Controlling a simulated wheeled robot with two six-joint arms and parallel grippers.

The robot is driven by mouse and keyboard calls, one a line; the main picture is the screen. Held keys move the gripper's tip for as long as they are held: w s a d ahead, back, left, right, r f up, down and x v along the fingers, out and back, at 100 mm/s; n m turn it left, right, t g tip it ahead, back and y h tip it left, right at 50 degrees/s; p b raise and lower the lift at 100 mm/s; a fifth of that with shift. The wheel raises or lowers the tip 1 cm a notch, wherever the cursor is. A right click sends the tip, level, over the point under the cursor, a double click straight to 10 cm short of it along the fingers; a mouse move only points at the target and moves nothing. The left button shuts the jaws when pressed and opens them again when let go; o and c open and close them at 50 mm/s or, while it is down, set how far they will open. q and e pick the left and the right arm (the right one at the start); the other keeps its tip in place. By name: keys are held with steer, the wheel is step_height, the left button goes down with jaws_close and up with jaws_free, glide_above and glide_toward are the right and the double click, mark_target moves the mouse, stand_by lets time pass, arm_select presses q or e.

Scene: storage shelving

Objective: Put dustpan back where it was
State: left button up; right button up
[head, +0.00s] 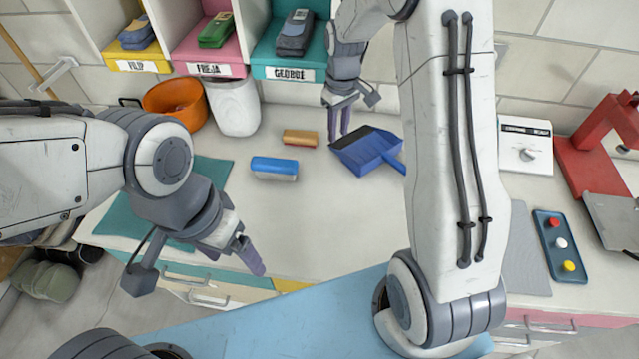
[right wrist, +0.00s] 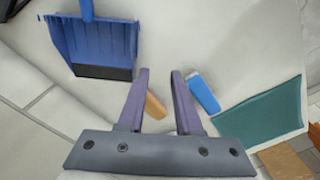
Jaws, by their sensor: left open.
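The blue dustpan (head: 367,150) lies on the light counter, its dark front lip toward the upper left. Its handle runs right and is partly hidden behind my right arm. It also shows at the upper left of the right wrist view (right wrist: 95,42). My right gripper (head: 338,132) points down just left of the dustpan, apart from it. Its two purple fingers (right wrist: 160,75) are apart with nothing between them. My left gripper (head: 243,252) is open and empty over the counter's front left, away from the dustpan.
A blue-topped block (head: 274,168) and an orange-brown block (head: 300,138) lie left of the dustpan. An orange bucket (head: 176,104) and white bin (head: 234,106) stand behind. Labelled cubbies hold items at the back. A button panel (head: 560,246) and red machine (head: 603,140) are right.

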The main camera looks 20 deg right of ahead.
steer(key=s+a+r+n, duration=0.1)
steer(key=s+a+r, duration=0.5)
steer(key=s+a, duration=0.45)
steer(key=s+a+r+n, duration=0.1)
steer(key=s+a, duration=0.2)
steer(key=s, duration=0.6)
steer(key=s+a+r+n, duration=0.1)
steer(key=s+a, duration=0.3)
steer(key=s, duration=0.6)
steer(key=shift+r+y, duration=0.4)
steer(key=shift+r, duration=0.15)
steer(key=shift+f+b, duration=0.9)
steer(key=shift+w, duration=0.1)
